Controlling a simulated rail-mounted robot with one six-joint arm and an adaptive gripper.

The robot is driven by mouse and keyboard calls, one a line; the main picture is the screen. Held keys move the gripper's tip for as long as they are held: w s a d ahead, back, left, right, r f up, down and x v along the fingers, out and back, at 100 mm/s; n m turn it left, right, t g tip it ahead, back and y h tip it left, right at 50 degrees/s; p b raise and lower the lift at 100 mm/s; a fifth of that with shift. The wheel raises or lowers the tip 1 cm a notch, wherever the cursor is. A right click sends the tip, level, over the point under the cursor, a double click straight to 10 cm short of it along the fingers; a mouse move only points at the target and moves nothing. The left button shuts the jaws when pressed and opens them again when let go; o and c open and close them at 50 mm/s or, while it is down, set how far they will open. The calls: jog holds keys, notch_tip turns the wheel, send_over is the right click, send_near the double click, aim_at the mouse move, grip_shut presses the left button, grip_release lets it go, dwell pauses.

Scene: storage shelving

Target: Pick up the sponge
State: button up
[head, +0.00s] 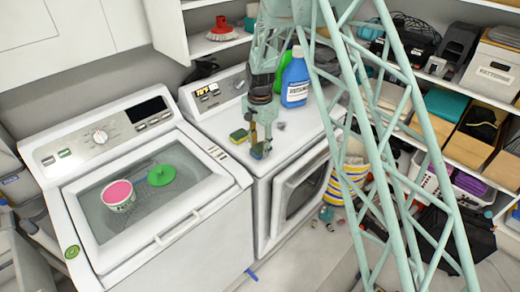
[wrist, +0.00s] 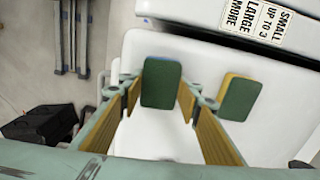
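Two green-and-yellow sponges are on or just above the white dryer top. One sponge (head: 257,152) is at my gripper (head: 261,143), by the front left edge of the machine. In the wrist view this sponge (wrist: 161,83) shows its dark green face between the two yellow-padded fingertips of my gripper (wrist: 158,98). The fingers stand about as far apart as the sponge is wide. I cannot tell whether they press on it or whether it is lifted. The other sponge (head: 239,136) lies apart, outside the fingers, and shows right of them in the wrist view (wrist: 240,98).
A blue bottle (head: 295,79) stands towards the back of the dryer top (head: 300,125). Loaded shelves (head: 470,150) stand at right.

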jog(key=shift+r, duration=1.4)
jog(key=s+d+r+b, duration=0.1)
jog(key=s+d, duration=0.3)
jog(key=s, duration=1.1)
jog(key=shift+s+d+r+b, duration=0.2)
jog(key=shift+b, duration=0.4)
jog(key=shift+c, duration=1)
